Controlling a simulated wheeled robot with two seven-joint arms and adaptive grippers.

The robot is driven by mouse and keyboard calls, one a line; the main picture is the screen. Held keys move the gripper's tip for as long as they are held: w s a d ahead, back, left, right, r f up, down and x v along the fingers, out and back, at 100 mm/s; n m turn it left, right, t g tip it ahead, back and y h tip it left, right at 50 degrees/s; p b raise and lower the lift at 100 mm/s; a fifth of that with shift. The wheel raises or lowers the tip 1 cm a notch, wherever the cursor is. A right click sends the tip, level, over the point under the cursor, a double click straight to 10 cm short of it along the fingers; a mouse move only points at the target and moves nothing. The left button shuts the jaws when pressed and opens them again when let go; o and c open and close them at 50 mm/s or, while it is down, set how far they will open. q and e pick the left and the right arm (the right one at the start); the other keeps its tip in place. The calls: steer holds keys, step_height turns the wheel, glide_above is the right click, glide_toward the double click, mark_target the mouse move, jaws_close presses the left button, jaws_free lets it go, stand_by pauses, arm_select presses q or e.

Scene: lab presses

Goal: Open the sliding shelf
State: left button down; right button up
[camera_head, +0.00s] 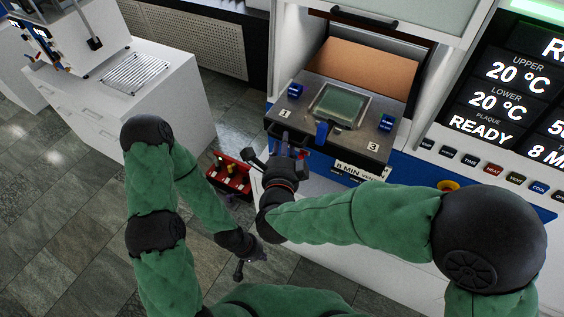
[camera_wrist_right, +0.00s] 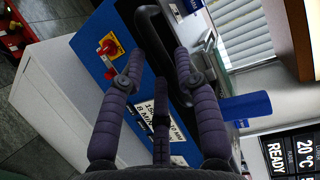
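The sliding shelf (camera_head: 340,139) is a dark metal tray at the front of the press opening in the head view, with marks 1 and 3, several blue blocks and a raised frame around a grey-green plate (camera_head: 341,103). My right gripper (camera_head: 284,152) is at its front edge. In the right wrist view the gripper (camera_wrist_right: 160,62) has its fingers spread, with a black bar handle (camera_wrist_right: 147,25) running between them; whether they touch it I cannot tell. My left gripper (camera_head: 250,261) hangs low, away from the shelf, fingers apart and empty.
A brown panel (camera_head: 358,72) lies inside the press behind the shelf. A display panel (camera_head: 510,95) and a button row (camera_head: 492,169) are at right. A red crate (camera_head: 230,176) stands on the floor left of the press.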

steer(key=s+r, duration=0.2)
steer(key=s, duration=0.8)
steer(key=shift+s, duration=0.25)
steer(key=w+d+f+n+g+y+b, duration=0.1)
steer(key=w+d+f+n+g+b, duration=0.25)
steer(key=f, duration=0.95)
steer(key=w+d+f+n+g, duration=0.2)
steer(key=w+f+n+g, duration=0.3)
steer(key=f, duration=0.7)
steer(key=s+d+f+n+g+y+b, duration=0.1)
steer(key=s+d+f+n+g+b, duration=0.1)
steer(key=s+f, duration=0.5)
steer(key=s+d+f+n+g+y+b, duration=0.1)
steer(key=s+d+f+n+g, duration=0.4)
steer(key=f, duration=1.1)
steer(key=s+d+n+y, duration=0.1)
steer(key=s, duration=0.2)
steer(key=shift+s+f+b, duration=0.2)
steer(key=shift+f+b, duration=0.05)
steer(key=shift+b, duration=0.1)
